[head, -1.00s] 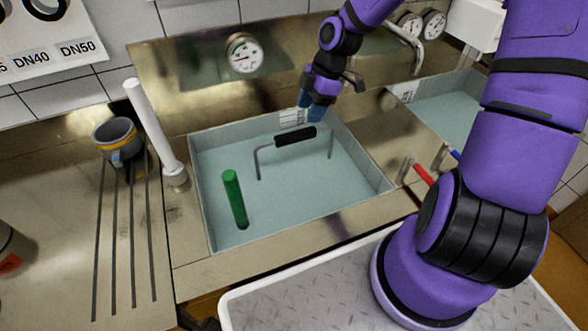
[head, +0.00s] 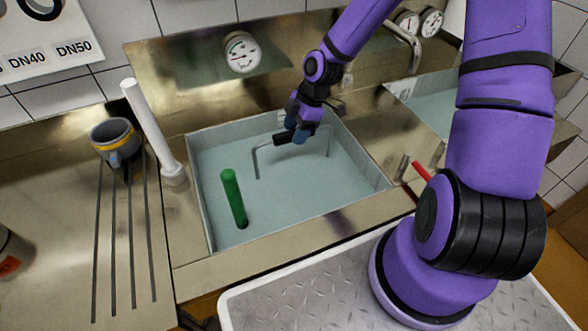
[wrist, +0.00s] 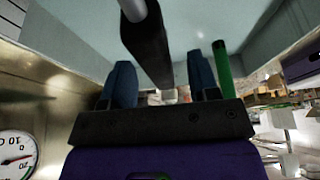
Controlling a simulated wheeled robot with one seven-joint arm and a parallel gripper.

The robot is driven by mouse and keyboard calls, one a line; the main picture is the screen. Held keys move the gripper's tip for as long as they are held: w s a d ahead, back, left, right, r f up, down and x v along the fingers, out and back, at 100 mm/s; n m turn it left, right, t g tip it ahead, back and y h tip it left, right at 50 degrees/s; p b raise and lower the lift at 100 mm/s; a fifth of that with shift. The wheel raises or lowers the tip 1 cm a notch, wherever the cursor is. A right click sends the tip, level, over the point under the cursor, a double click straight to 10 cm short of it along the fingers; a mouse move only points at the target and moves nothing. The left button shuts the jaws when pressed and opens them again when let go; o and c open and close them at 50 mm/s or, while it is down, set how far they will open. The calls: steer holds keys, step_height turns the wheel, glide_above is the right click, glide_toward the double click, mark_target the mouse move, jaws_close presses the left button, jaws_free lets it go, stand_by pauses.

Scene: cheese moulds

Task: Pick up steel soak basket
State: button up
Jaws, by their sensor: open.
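The steel soak basket shows only as its raised wire handle with a black grip (head: 284,138), standing out of the cloudy water in the left sink basin. Its body is hidden under the water. My gripper (head: 300,134) is at the right part of the black grip in the head view. In the wrist view the black grip (wrist: 148,48) passes between the two blue fingers of my gripper (wrist: 160,82), which are spread apart. The fingers are not closed on it. Whether they touch the grip cannot be told.
A green rod (head: 234,198) stands in the same basin (head: 290,233), left of the handle. A white pipe (head: 150,130) and a grey mug (head: 115,140) stand to the left. A second basin (head: 440,110) and a red lever (head: 421,171) lie to the right.

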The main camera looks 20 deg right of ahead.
steer(key=shift+x, duration=1.5)
steer(key=shift+f, duration=0.1)
steer(key=shift+c, duration=0.2)
jaws_close()
